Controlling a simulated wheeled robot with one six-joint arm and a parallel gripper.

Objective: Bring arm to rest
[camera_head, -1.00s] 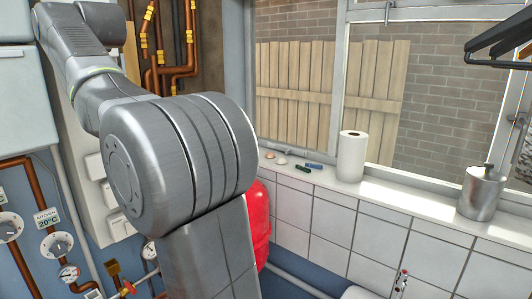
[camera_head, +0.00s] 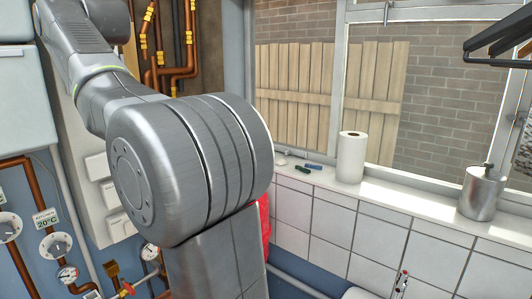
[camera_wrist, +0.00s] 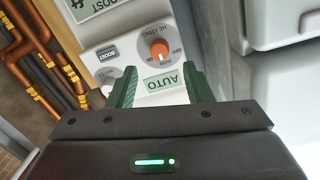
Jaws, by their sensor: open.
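My gripper (camera_wrist: 157,90) shows in the wrist view, with its two green fingers apart and nothing between them. I cannot tell whether the fingers touch the panel. In the head view my grey arm is bent across the left and middle, and my gripper is out of sight there.
Copper pipes (camera_head: 180,50) run up the wall behind my arm. Dials (camera_head: 57,244) and valves are at lower left. A windowsill at right holds a paper roll (camera_head: 350,158) and a metal dispenser (camera_head: 481,192). A red object (camera_head: 264,222) is mostly hidden by my arm.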

